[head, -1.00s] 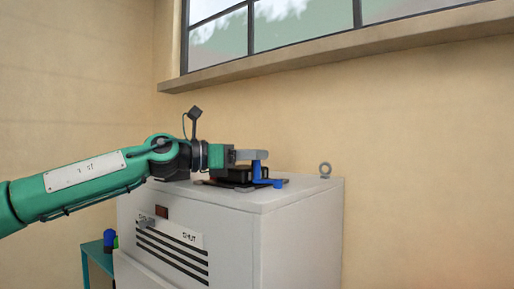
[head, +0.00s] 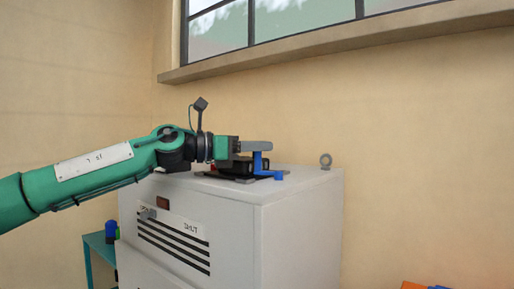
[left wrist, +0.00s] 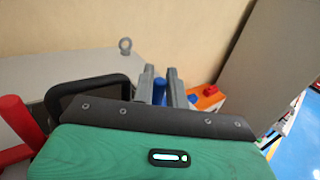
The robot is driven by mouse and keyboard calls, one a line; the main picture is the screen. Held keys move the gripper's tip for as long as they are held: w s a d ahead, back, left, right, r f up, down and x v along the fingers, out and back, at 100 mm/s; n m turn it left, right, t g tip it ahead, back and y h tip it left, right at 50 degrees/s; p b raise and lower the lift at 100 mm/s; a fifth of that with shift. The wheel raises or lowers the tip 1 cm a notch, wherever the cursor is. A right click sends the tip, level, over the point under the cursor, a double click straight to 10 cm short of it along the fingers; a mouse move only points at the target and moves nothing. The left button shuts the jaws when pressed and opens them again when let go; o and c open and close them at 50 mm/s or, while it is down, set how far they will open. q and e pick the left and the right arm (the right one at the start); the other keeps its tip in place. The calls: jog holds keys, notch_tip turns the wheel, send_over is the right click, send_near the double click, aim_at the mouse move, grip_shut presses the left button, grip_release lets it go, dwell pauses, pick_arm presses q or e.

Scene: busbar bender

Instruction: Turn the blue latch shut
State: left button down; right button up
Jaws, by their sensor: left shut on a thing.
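The blue latch (head: 258,164) stands on a dark plate on top of the grey cabinet, with a short blue foot reaching right. My left gripper (head: 258,147) comes in from the left, level, with its grey fingers at the top of the latch. In the left wrist view, blue (left wrist: 160,92) shows between the two fingers (left wrist: 161,84), which are shut on it. The latch's lower part is hidden there by my gripper body. My right gripper is in neither view.
The grey cabinet (head: 300,215) carries a metal lifting eye (head: 325,160). A red bar (left wrist: 14,122) and a black handle (left wrist: 95,88) lie left of my gripper. An orange box (left wrist: 207,99) is beyond. A teal table (head: 98,242) stands at left.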

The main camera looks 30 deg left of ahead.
pick_arm(q)
jog(key=shift+w+a+f+m+g+h, duration=0.1)
jog(key=shift+w+m+g+h, duration=0.1)
jog(key=shift+m+g+h, duration=0.25)
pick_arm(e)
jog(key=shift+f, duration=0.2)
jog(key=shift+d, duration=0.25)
pick_arm(q)
jog(key=c, duration=1.8)
grip_release()
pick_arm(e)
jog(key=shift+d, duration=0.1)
pick_arm(q)
jog(key=shift+o, duration=0.2)
jog(key=shift+s+b, duration=0.1)
jog(key=shift+b, duration=0.2)
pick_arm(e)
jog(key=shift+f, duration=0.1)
